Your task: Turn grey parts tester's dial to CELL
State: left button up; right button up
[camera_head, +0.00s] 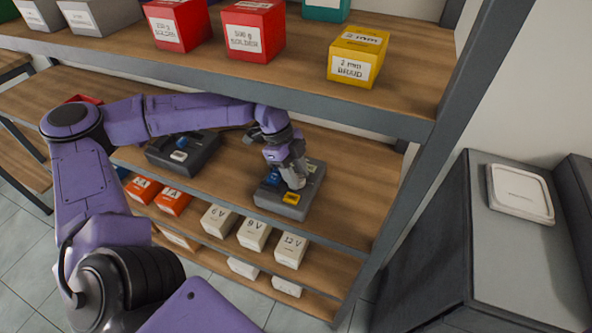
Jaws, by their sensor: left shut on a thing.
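The grey parts tester (313,195) stands on the middle shelf, toward its right end. It has a yellow patch (291,198) at its front and a blue part (273,177) at its left. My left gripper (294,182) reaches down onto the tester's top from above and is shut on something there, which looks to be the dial. The gripper hides the dial, and the CELL mark cannot be read. My right gripper is not in view.
A darker device (183,152) stands on the same shelf to the left. The upper shelf (300,70) with red and yellow boxes (357,56) hangs over my arm. White boxes (253,234) and orange boxes (173,201) sit below. A shelf post rises at right.

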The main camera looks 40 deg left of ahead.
aim_at(298, 177)
pick_arm(q)
jog(key=shift+m, duration=0.4)
jog(key=o, duration=0.8)
jog(key=shift+c, duration=0.2)
jog(key=shift+r, duration=0.1)
jog(key=b+v, duration=0.1)
jog(key=v, duration=0.3)
jog(key=shift+w+a+r, duration=0.1)
jog(key=shift+w+a, duration=0.05)
jog(key=a+b, duration=0.3)
jog(key=a, duration=0.9)
jog(key=shift+s+r+b, duration=0.3)
jog(key=shift+a, duration=0.1)
